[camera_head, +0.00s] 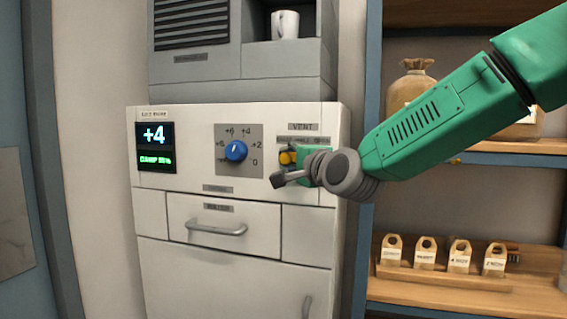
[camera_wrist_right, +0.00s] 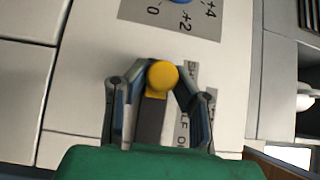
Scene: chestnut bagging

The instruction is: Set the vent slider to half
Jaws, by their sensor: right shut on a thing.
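The vent slider has a round yellow knob (camera_head: 287,158) below the VENT label on the white machine's front. In the right wrist view the knob (camera_wrist_right: 162,76) sits at the top of a dark slot (camera_wrist_right: 150,120), beside the first letters of a SHUT–HALF–OPEN scale (camera_wrist_right: 183,125), so near the shut end. A finger covers part of the scale. My right gripper (camera_wrist_right: 155,80) is shut on the knob, one finger each side. In the head view my right gripper (camera_head: 290,170) partly hides the slider. My left gripper is not in view.
A blue dial (camera_head: 236,151) and a display reading +4 (camera_head: 156,146) are left of the slider. A drawer handle (camera_head: 216,228) is below. A white mug (camera_head: 285,24) stands above. Shelves at right hold a sack (camera_head: 412,82) and several small paper bags (camera_head: 459,256).

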